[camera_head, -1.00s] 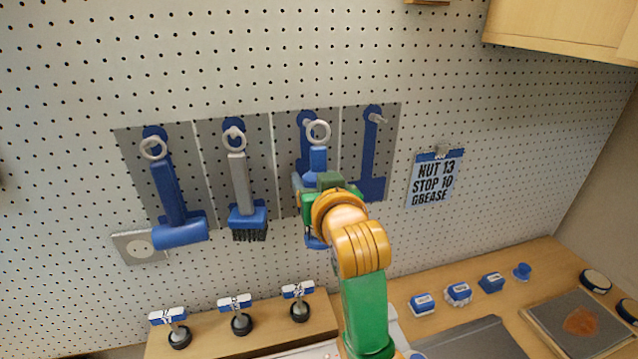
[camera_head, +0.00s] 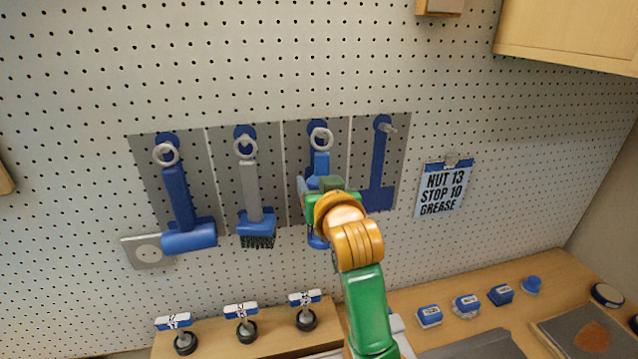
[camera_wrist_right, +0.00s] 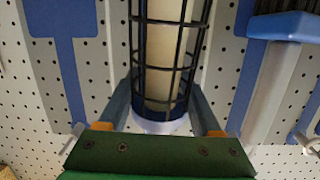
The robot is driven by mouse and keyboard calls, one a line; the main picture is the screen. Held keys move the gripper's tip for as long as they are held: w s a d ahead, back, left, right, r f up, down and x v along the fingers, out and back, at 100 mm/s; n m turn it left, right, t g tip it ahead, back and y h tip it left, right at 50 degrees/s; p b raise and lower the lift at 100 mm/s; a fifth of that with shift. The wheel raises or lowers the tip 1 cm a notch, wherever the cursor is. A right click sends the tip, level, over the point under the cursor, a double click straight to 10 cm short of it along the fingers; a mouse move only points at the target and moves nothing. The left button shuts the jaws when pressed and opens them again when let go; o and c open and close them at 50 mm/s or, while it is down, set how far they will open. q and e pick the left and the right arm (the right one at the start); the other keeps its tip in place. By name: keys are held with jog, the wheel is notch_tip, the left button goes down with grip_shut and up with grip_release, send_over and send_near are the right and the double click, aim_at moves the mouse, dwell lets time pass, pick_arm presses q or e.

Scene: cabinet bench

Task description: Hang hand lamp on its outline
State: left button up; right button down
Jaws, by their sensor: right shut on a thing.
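The hand lamp has a pale ring (camera_head: 321,138) and a blue handle (camera_head: 320,165) and hangs upright in front of the third grey panel. Its ring overlaps the round top of the blue outline (camera_head: 316,126); I cannot tell whether a peg passes through it. My right gripper (camera_head: 322,192) is shut on the lamp and covers its middle in the head view. In the right wrist view, the lamp's dark wire cage and cream tube (camera_wrist_right: 163,65) stand between the fingers of that gripper (camera_wrist_right: 160,105). My left gripper is not in view.
A blue mallet (camera_head: 180,205) and a grey-handled brush (camera_head: 250,190) hang on the left panels. The right panel has a bare blue outline (camera_head: 379,160) with a peg. A paper sign (camera_head: 443,190) hangs farther right. Labelled stands and small blue items sit on the bench below.

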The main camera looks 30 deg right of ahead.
grip_release()
jog(key=shift+s+a, duration=0.1)
jog(key=shift+s, duration=0.2)
jog(key=b+v, duration=0.1)
jog(key=v, duration=0.5)
jog(key=shift+s+r+b, duration=0.2)
jog(key=shift+s+b, duration=0.15)
jog(key=shift+f, duration=0.1)
